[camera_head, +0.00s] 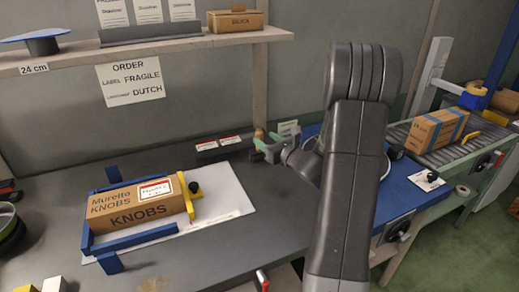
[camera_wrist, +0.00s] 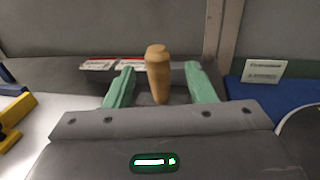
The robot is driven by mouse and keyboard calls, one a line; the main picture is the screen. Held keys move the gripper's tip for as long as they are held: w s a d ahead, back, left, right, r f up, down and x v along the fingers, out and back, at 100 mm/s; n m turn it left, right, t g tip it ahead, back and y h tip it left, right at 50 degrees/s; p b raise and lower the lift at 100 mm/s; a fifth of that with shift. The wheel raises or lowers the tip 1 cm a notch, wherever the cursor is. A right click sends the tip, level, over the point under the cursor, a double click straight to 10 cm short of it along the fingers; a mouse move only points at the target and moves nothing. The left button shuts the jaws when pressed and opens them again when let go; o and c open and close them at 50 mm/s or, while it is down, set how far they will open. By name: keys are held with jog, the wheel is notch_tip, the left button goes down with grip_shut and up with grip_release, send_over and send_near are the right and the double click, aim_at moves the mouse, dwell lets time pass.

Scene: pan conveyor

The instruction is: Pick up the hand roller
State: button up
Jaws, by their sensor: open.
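The hand roller (camera_wrist: 158,72) shows in the wrist view as an upright tan wooden handle between my fingers. Its lower part and any roller head are hidden behind my gripper's body. My gripper (camera_head: 268,146) is open at the back of the dark bench. In the wrist view a green finger of my gripper (camera_wrist: 159,70) stands on each side of the handle, with a visible gap. I cannot tell how far the handle is in depth from the fingers.
A dark label holder (camera_head: 222,146) stands against the back wall, close left of my gripper. A KNOBS carton (camera_head: 135,207) sits in a blue jig (camera_head: 135,239) on a white board at left. A shelf (camera_head: 150,48) runs above. A conveyor (camera_head: 462,147) with a taped carton is at right.

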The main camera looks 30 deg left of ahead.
aim_at(262, 135)
jog(key=x, duration=0.4)
jog(key=shift+a+r+p, duration=0.2)
jog(key=shift+a+p, duration=0.1)
jog(key=shift+c, duration=0.4)
jog(key=c, duration=0.9)
jog(key=shift+c, duration=0.3)
jog(key=shift+r, duration=0.15)
